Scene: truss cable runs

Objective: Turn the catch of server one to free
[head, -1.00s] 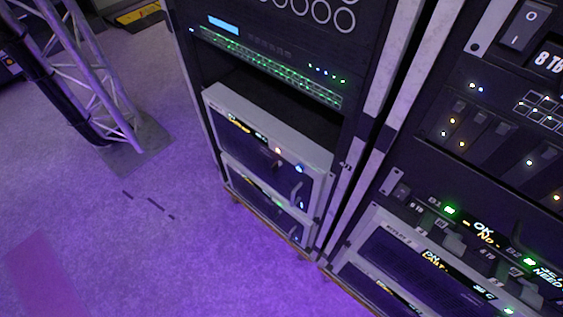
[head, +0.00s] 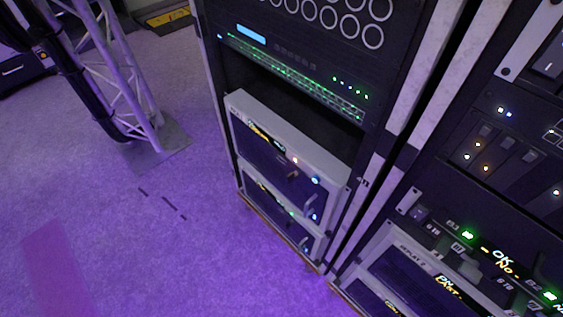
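Two grey-framed server units sit low in the left rack. The upper unit (head: 336,171) has a dark front with yellow marks, a few small lights and a curved handle (head: 310,203) at its right. A small catch (head: 294,174) shows on its front below an orange light; I cannot tell its setting. The lower unit (head: 252,190) has a similar front with a handle at its right. I cannot read which one is server one. My gripper is not in view.
The rack's upper part holds a panel with green lights (head: 300,78), with a dark gap below it. A second rack with several lit units (head: 497,160) stands at the right. A metal truss (head: 120,85) stands at the left. The purple floor (head: 130,240) in front is clear.

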